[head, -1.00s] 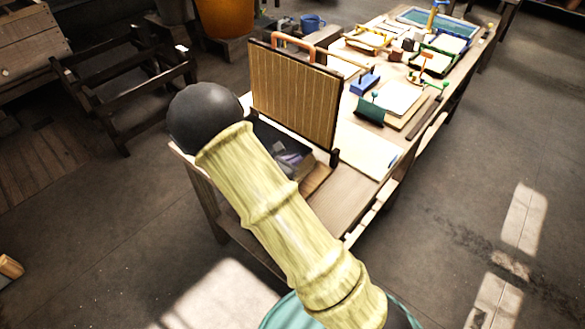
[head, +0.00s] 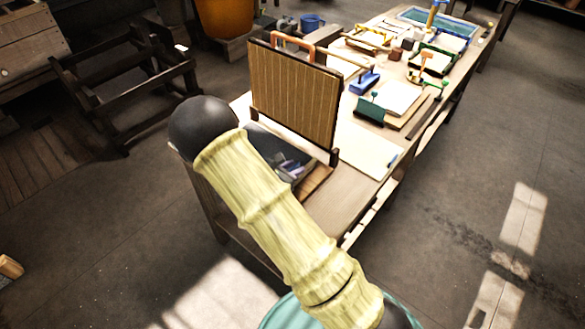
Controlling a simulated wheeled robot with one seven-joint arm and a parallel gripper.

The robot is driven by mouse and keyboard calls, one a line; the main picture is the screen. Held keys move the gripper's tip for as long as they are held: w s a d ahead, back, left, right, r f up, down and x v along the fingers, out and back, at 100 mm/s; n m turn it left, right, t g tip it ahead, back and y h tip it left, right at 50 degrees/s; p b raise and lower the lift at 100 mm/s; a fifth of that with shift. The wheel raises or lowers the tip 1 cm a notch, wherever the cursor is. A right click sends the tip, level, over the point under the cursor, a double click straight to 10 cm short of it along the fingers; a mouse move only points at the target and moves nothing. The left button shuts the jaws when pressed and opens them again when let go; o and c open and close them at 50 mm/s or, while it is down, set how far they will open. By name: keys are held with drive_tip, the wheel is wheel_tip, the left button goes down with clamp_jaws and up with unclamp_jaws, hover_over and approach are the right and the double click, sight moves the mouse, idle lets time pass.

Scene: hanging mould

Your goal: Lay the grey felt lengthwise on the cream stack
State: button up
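A pale cream sheet or stack (head: 370,152) lies flat on the table, right of the upright ribbed panel. Another pale stack (head: 397,97) lies on a board farther back; I cannot tell which one is the cream stack of the task. I cannot pick out the grey felt with certainty. My pale yellow-green arm link with a dark round joint crosses the front of the view and hides part of the table's near end. My gripper is not visible.
A brown ribbed panel (head: 294,95) with an orange handle stands upright at the table's near end. Beside its foot is a dark shiny area (head: 285,160) with bluish patches. A blue block tool (head: 364,82) and dark green block (head: 371,108) stand behind. Floor at right is clear.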

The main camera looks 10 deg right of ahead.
drive_tip(key=shift+r, duration=0.15)
drive_tip(key=v, duration=1)
drive_tip(key=shift+s+a, duration=0.2)
drive_tip(key=shift+a, duration=0.2)
drive_tip(key=shift+s+a+r, duration=0.25)
drive_tip(key=shift+s+a, duration=0.1)
drive_tip(key=shift+s, duration=0.05)
